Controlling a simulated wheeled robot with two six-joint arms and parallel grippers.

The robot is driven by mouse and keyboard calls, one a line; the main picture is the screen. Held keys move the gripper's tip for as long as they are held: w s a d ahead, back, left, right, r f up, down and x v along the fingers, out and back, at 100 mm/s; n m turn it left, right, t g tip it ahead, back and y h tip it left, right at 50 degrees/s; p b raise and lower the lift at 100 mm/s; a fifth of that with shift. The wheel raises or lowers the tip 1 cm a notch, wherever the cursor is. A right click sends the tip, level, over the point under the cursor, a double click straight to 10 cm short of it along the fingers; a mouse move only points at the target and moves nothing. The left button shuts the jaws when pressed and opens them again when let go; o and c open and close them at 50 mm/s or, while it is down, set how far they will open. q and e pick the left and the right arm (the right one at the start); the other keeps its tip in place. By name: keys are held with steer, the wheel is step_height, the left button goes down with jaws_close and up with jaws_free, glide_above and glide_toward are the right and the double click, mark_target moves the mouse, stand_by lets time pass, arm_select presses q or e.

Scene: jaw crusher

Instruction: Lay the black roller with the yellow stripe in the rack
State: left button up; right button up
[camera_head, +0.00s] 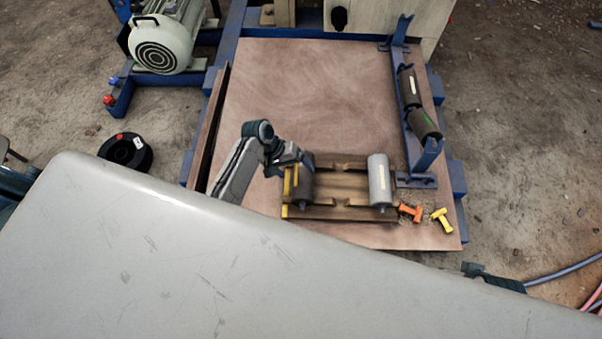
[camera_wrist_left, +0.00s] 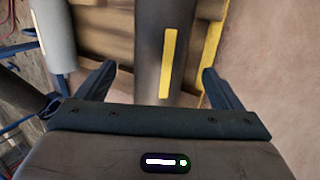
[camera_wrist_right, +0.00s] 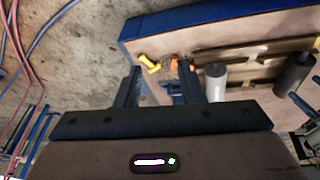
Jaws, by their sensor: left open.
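The black roller with the yellow stripe (camera_head: 304,187) lies across the left end of the wooden rack (camera_head: 340,212), which has notched rails. In the left wrist view the roller (camera_wrist_left: 150,60) runs between the two spread fingers of my left gripper (camera_wrist_left: 158,72), with a gap on both sides. In the head view my left gripper (camera_head: 290,165) is at the roller's far end. I cannot tell if the roller is fully seated. My right gripper (camera_wrist_right: 160,80) is open and empty, off to the right of the rack.
A grey roller (camera_head: 379,180) lies at the rack's right end. An orange piece (camera_head: 410,211) and a yellow piece (camera_head: 441,219) lie right of it. A blue frame (camera_head: 415,150) holds two dark rollers. The brown board (camera_head: 300,90) is clear behind the rack.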

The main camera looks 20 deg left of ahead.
arm_select(q)
steer(key=v, duration=0.4)
steer(key=shift+w+r+p, duration=0.15)
steer(key=shift+r+p, duration=0.15)
steer(key=shift+r, duration=0.2)
arm_select(e)
steer(key=x, duration=0.3)
steer(key=shift+s+f, duration=0.1)
